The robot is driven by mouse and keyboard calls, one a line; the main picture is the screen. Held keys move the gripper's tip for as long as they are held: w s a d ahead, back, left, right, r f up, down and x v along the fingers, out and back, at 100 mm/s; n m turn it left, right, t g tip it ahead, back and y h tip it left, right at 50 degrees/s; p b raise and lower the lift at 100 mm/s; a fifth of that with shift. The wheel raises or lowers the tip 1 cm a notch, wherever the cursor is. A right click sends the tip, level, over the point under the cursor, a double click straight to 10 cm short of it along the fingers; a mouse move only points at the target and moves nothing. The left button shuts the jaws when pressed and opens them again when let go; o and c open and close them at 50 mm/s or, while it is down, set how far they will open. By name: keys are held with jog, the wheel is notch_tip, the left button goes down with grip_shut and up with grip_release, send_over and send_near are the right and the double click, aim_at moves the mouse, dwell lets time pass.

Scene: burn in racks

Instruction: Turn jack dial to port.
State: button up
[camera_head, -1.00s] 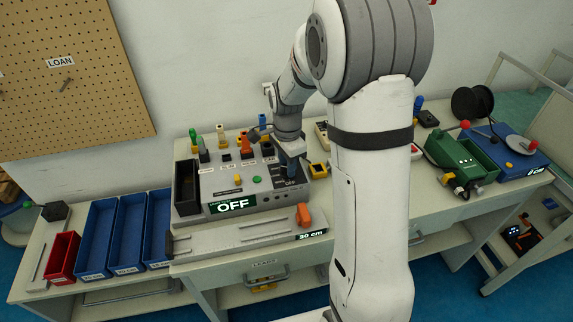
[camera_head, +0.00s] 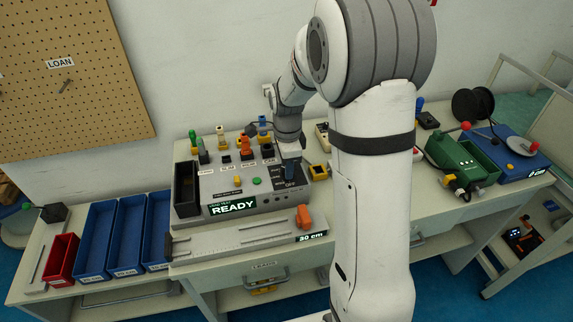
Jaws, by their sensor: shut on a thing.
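My gripper (camera_head: 290,170) points down at the right end of the console's sloped top. It is shut on a small dark blue knob on the dark labelled panel (camera_head: 280,186). The knob is mostly hidden by my gripper, so its exact pointing is hard to tell. An OFF label shows just below it. Which control is the jack dial cannot be read at this size.
Several coloured plugs stand in sockets along the console's back, including a green one (camera_head: 193,134). A slide rail with an orange block (camera_head: 304,217) lies in front, its display reading 30 cm. Blue bins (camera_head: 98,235) and a red bin (camera_head: 62,258) are left. A green unit (camera_head: 462,157) stands right.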

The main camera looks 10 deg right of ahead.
jog(key=o, duration=1)
notch_tip(320, 180, up, 7)
jog(key=shift+r, duration=0.4)
